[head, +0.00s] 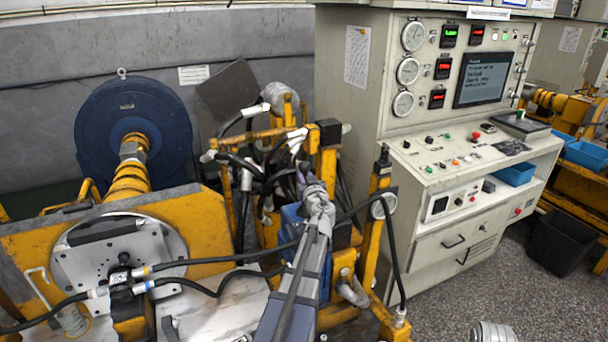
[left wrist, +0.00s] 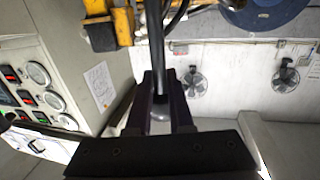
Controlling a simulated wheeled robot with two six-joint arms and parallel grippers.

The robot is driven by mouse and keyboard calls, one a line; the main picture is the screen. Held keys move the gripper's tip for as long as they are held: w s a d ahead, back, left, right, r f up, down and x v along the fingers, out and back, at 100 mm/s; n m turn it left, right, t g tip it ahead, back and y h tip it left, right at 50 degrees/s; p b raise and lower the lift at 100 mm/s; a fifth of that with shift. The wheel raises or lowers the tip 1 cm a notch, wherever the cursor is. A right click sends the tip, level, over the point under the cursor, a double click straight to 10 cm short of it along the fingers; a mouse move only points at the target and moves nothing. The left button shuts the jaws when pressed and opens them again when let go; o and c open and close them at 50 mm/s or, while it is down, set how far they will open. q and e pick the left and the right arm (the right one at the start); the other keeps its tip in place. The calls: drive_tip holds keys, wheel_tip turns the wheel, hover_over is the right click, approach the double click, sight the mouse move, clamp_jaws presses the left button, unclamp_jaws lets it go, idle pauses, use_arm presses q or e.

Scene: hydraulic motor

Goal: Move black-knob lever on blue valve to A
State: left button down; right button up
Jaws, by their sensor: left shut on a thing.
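The blue valve (head: 291,222) sits among black hoses and yellow posts in the middle of the head view, partly hidden by my left arm. My left gripper (head: 308,186) is at its upper side, shut on the black-knob lever. In the left wrist view, a dark rod (left wrist: 157,45) runs down between the two dark fingers of my left gripper (left wrist: 160,95). A rounded grey end shows between the fingers. The knob and the A marking cannot be made out.
Black hoses (head: 245,255) cross around the valve. A control console (head: 460,150) is farther right, and a large blue disc (head: 95,130) is at the left. Grey floor (head: 455,310) lies open at lower right.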

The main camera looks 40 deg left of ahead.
use_arm(q)
drive_tip(key=shift+a+r, duration=0.15)
drive_tip(key=shift+a, duration=0.05)
drive_tip(key=s+a+f+n+y+b, duration=0.1)
drive_tip(key=s+a+n+b, duration=0.2)
drive_tip(key=s+n, duration=0.2)
drive_tip(key=shift+s+f, duration=0.2)
drive_tip(key=shift+s, duration=0.3)
drive_tip(key=c, duration=0.8)
unclamp_jaws()
drive_tip(key=shift+s, duration=0.15)
drive_tip(key=shift+c, duration=0.2)
drive_tip(key=shift+d+b, duration=0.25)
drive_tip(key=shift+b, duration=0.05)
drive_tip(key=v, duration=0.7)
drive_tip(key=shift+s+d+b, duration=0.2)
drive_tip(key=shift+s+b, duration=0.05)
drive_tip(key=shift+b, duration=0.05)
